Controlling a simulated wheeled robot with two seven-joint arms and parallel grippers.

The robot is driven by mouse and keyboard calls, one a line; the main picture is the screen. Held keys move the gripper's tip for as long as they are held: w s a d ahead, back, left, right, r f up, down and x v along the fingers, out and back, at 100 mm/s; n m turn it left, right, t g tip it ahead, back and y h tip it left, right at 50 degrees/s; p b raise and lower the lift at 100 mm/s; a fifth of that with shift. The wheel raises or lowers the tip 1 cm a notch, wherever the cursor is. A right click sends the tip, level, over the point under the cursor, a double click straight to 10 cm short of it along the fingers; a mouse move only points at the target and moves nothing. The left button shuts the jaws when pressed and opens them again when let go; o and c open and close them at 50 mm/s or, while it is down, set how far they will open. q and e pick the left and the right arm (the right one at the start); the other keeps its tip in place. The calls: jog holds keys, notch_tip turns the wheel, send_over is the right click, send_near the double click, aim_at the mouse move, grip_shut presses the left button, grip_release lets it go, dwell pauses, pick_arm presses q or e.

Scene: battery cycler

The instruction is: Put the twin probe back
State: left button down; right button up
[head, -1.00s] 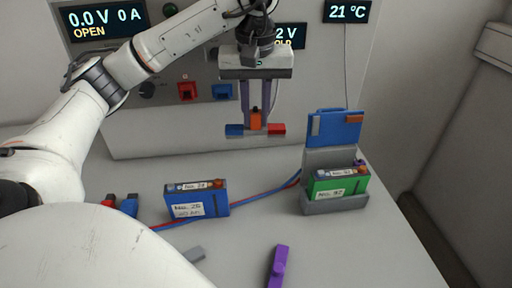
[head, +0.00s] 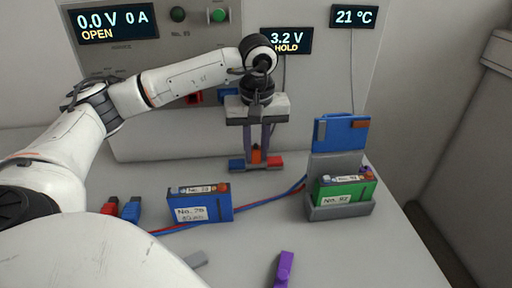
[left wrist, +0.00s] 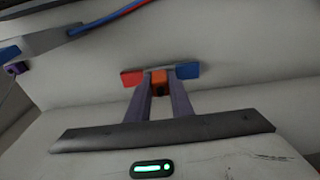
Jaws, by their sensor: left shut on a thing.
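The twin probe (head: 257,157) has an orange middle with a blue end and a red end. It also shows in the left wrist view (left wrist: 159,82). My left gripper (head: 258,150) is shut on its orange middle, fingers pointing down. The probe is in front of the cycler panel (head: 150,145), low near the back of the table. I cannot tell whether it touches anything beneath. The display (head: 286,41) reads 3.2 V HOLD. My right gripper is not in view.
A blue battery (head: 200,206) stands left of centre. A green battery (head: 343,190) sits in a grey holder (head: 341,210) with a raised blue lid (head: 341,133). Red and blue plugs (head: 121,209) lie at left. A purple piece (head: 284,268) lies at the front.

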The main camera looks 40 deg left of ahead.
pick_arm(q)
jog(key=shift+f, duration=0.15)
jog(key=c, duration=1.6)
grip_release()
jog(key=shift+o, duration=0.2)
jog(key=shift+r, duration=0.3)
notch_tip(320, 180, up, 12)
jog(key=d+p, duration=0.1)
jog(key=shift+s+f+p, duration=0.15)
jog(key=shift+s+p, duration=0.2)
jog(key=shift+s, duration=0.1)
